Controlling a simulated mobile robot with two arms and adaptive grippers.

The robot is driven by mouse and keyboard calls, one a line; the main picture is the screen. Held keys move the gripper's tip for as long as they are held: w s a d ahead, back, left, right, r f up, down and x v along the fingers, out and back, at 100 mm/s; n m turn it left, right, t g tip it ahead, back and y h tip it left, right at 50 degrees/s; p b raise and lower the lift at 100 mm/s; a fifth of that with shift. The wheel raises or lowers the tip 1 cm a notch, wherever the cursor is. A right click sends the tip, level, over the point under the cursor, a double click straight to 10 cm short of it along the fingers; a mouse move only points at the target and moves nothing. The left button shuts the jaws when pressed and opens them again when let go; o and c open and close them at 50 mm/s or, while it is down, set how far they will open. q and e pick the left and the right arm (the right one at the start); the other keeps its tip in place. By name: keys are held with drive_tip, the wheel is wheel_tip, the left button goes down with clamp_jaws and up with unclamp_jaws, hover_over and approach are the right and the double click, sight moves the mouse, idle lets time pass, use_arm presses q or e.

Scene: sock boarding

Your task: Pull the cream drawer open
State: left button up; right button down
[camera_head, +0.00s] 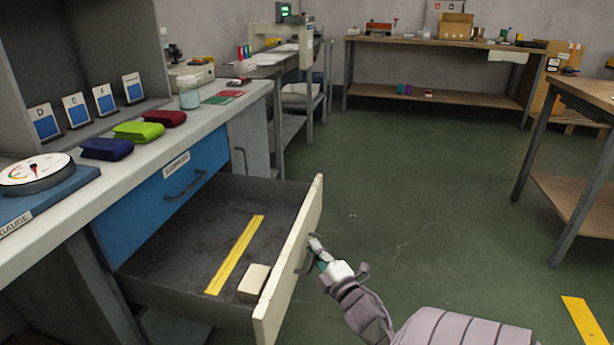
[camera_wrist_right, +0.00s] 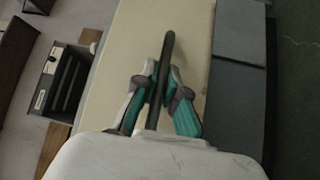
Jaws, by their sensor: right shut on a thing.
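The cream drawer (camera_head: 288,262) is pulled well out below the blue drawer in the head view, its inside showing. A yellow strip (camera_head: 236,254) and a small cream block (camera_head: 254,282) lie in it. My right gripper (camera_head: 314,254) is at the drawer's front, shut on its dark handle. In the right wrist view the gripper (camera_wrist_right: 164,92) has its teal-padded fingers on both sides of the handle bar (camera_wrist_right: 167,52), against the cream front (camera_wrist_right: 130,50). My left gripper is in neither view.
The blue drawer (camera_head: 152,198) above is shut. The counter (camera_head: 212,117) holds folded navy, green and dark red cloths and a round gauge (camera_head: 36,172). Green floor (camera_head: 430,190) is clear to the right of the drawer. A wooden table (camera_head: 592,92) stands at the far right.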

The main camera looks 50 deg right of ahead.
drive_tip(key=shift+f, duration=0.1)
drive_tip(key=c, duration=1.2)
unclamp_jaws()
drive_tip(key=shift+s, duration=0.1)
drive_tip(key=v, duration=1.2)
